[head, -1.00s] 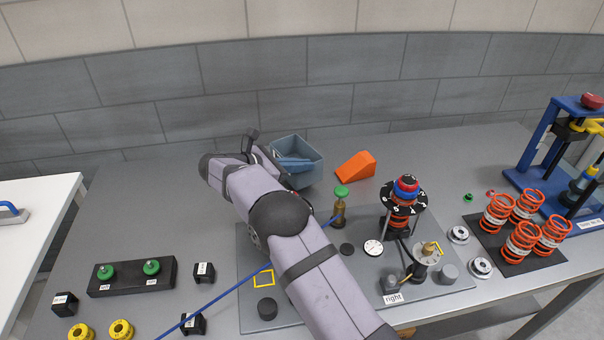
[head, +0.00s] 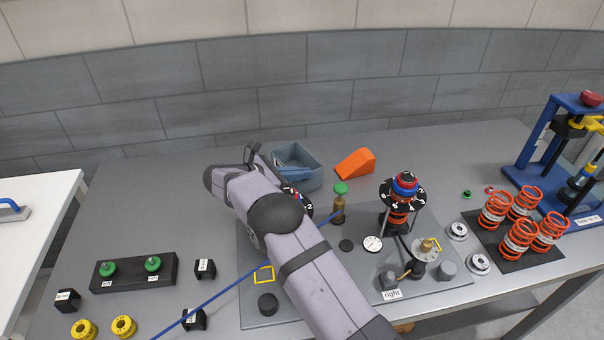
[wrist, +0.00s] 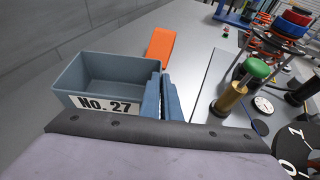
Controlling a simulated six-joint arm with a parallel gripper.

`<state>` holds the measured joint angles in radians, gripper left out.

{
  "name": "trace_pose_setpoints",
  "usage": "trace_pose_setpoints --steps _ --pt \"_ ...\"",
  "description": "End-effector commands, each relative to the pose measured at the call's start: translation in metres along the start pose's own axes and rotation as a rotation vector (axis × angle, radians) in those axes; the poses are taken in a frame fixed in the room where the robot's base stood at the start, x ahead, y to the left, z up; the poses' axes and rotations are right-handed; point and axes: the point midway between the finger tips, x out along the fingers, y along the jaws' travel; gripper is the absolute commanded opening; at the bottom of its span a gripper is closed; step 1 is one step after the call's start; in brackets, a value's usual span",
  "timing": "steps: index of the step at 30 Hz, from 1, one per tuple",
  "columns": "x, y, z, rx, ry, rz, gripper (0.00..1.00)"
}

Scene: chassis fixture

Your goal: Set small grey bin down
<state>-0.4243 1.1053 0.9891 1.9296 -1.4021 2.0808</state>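The small grey bin (head: 312,178) is an open blue-grey box at the back of the bench, just beyond my arm. In the wrist view the bin (wrist: 75,84) shows a white "NO. 27" label, and the part of its inside in view looks empty. My gripper (wrist: 162,97) has two blue fingers close together at the bin's right-hand wall, and they appear shut on that wall. In the head view my gripper (head: 294,173) is at the bin's near side, partly behind my wrist. I cannot tell whether the bin's base touches the bench.
An orange wedge (head: 355,163) lies right of the bin. A green-topped brass plunger (head: 340,200) and a spring stack with a black dial (head: 402,195) stand on the fixture plate (head: 440,225). Another numbered dial (head: 300,199) shows partly behind my arm. The bench left of my arm's end is clear.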

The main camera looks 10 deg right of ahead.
Motion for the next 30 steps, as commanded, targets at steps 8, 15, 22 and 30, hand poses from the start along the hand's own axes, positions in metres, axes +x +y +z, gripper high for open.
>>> trace_pose_setpoints --steps 8,15,22,30 --pt "0.000 0.000 0.000 0.000 0.000 0.000 0.21" --pt "-0.001 0.000 0.003 -0.001 0.000 0.000 0.21" --pt "-0.025 0.001 0.000 0.001 0.000 0.004 0.21" --pt "-0.075 0.001 -0.001 0.001 0.001 0.003 0.21"
